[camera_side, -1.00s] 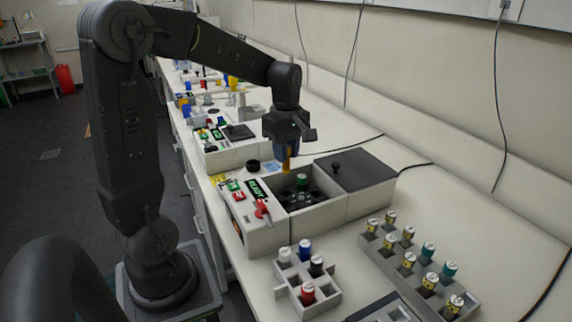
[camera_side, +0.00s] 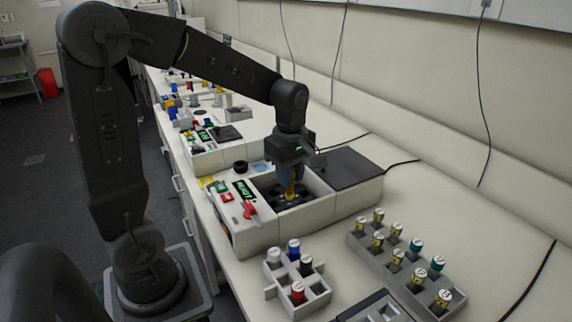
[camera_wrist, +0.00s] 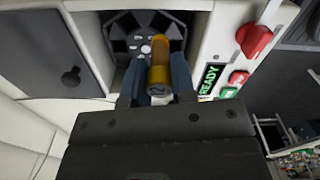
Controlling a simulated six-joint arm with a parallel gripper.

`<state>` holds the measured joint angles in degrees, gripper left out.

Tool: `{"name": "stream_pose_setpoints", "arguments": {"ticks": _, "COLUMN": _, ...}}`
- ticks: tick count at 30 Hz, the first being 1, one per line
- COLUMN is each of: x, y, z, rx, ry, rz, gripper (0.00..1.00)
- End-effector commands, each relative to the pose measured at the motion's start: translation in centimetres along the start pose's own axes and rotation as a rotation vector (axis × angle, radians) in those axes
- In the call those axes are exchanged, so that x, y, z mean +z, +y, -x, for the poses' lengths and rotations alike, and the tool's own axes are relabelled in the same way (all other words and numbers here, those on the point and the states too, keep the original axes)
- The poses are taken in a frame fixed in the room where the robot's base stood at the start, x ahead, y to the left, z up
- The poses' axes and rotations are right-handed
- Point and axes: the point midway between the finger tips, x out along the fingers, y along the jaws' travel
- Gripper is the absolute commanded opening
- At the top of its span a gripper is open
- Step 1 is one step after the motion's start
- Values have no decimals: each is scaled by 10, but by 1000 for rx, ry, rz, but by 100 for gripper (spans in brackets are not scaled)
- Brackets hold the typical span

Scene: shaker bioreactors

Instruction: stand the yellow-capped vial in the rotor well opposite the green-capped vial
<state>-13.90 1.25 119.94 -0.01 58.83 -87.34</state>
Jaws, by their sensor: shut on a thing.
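My gripper (camera_side: 291,182) is shut on the yellow-capped vial (camera_side: 290,192) and holds it in the open chamber of the near shaker box. In the wrist view the amber-yellow vial (camera_wrist: 160,62) sits between the blue fingers of my gripper (camera_wrist: 155,82), over the dark rotor (camera_wrist: 128,30). In the side view the rotor (camera_side: 292,203) is partly covered by my gripper and the chamber wall. I cannot tell whether the vial's lower end is in a well. The green-capped vial cannot be made out now.
The dark lid (camera_side: 347,168) lies to the right of the chamber. A red lever (camera_side: 249,210) and a READY display (camera_wrist: 209,78) are on the box's panel. A small rack (camera_side: 318,289) with several capped vials and a longer grey vial rack (camera_side: 372,262) stand in front.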

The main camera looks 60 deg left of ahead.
Motion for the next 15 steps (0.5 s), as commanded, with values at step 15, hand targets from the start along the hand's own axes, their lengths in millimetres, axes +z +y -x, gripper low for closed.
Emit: {"name": "stream_pose_setpoints", "arguments": {"ticks": 15, "x": 0, "y": 0, "z": -35, "rx": -2, "ry": 0, "rz": 0, "gripper": 11}}
